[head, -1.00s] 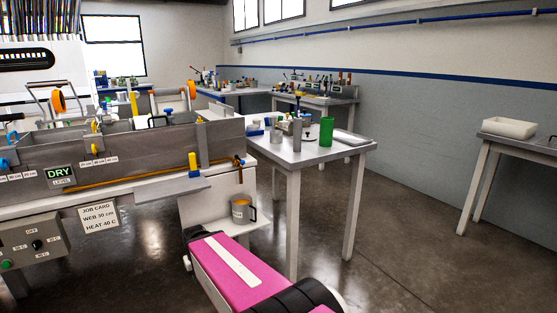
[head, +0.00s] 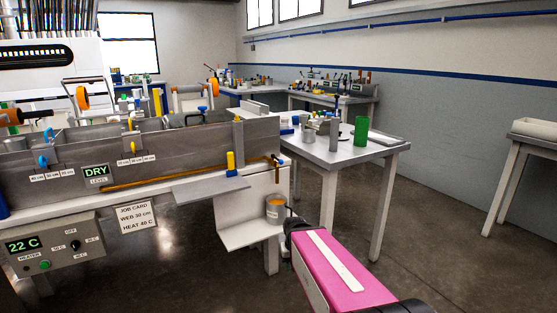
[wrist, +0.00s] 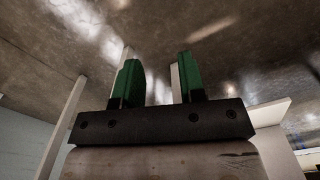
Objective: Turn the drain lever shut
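The grey resin bath (head: 65,157) runs along the left of the head view. A yellow upright handle with a blue base (head: 231,163) stands at its front right edge. A small brown spout-like fitting (head: 276,161) is at its right end, above a mug (head: 275,209) on a low shelf. I cannot tell for certain which part is the drain lever, or its setting. My gripper (wrist: 157,75) shows two green fingers set apart with nothing between them. It points over bare floor in the wrist view. In the head view my pink arm hides its fingers.
A sign on the bath reads DRY (head: 96,172). The heater box (head: 50,250) shows 22 C, beside a job card (head: 136,216). Open floor lies at the right.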

